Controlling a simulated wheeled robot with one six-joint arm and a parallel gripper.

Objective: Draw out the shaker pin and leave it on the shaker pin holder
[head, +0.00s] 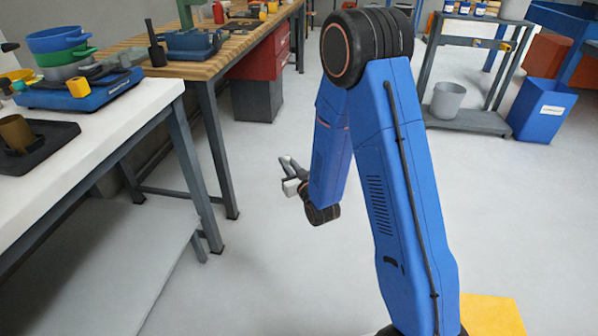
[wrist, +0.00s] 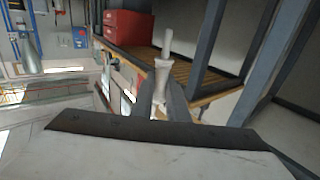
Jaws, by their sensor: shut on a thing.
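My gripper (head: 287,167) hangs in open air over the floor, right of the white bench, in the head view. In the wrist view my gripper (wrist: 162,98) has its two dark fingers shut on a pale, slim pin (wrist: 163,70), whose narrow end sticks out beyond the fingertips. I cannot make the pin out in the head view. The shaker, with a blue base (head: 85,93) and stacked blue, green and grey sieves, stands on the bench at the left, well away from my gripper. I cannot tell which thing is the shaker pin holder.
A dark tray (head: 50,138) with a brown cup (head: 17,133) lies on the white bench (head: 130,105). A wooden workbench (head: 222,63) with a red cabinet (head: 262,72) stands behind. A grey shelf cart (head: 470,118) and blue bin (head: 543,110) are at right. The middle floor is clear.

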